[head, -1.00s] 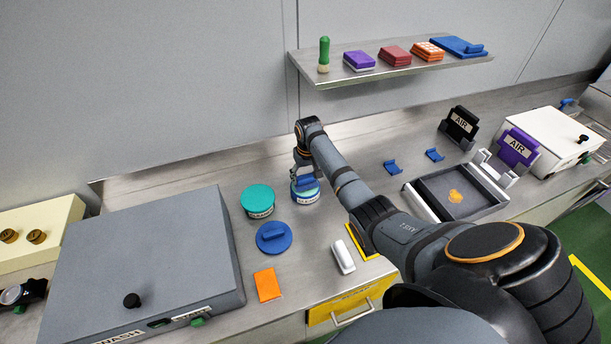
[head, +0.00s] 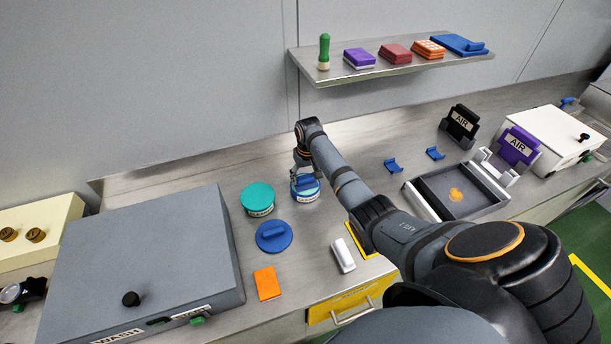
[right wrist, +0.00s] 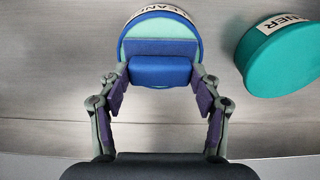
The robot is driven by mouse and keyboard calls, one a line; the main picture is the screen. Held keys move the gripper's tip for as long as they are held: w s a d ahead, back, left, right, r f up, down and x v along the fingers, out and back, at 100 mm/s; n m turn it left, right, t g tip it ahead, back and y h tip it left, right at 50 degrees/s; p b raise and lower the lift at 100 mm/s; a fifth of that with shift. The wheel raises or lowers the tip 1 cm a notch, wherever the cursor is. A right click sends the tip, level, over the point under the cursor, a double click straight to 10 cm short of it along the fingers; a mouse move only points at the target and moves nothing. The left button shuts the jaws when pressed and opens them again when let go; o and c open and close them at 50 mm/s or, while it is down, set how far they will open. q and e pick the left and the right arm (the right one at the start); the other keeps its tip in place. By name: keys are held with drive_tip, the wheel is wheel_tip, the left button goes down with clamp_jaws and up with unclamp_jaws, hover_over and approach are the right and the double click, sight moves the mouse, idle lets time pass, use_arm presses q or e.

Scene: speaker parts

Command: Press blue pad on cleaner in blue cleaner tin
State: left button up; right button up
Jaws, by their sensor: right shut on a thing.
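The blue cleaner tin (head: 306,197) stands open on the bench, with a white label on its side. In the right wrist view its blue rim (right wrist: 199,45) surrounds pale teal cleaner (right wrist: 160,28). My right gripper (head: 303,178) is above the tin, shut on the blue pad (right wrist: 160,70) by its handle. The pad is over the cleaner inside the tin's outline and looks to be at its surface; firm contact cannot be told. The fingers of my right gripper (right wrist: 160,90) flank the handle. My left gripper is not in view.
A teal-lidded tin (head: 257,199) stands just left of the blue tin. A round blue lid (head: 273,237) with a handle, an orange cloth (head: 267,284) and a white-grey block (head: 343,256) lie nearer. The grey WASH box (head: 140,265) fills the left.

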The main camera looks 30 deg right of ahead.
sight(305, 178)
drive_tip(key=shift+s+f+p, duration=0.1)
drive_tip(key=shift+p, duration=0.2)
idle(1.4)
wheel_tip(305, 178, up, 7)
drive_tip(key=p, duration=0.8)
idle(0.3)
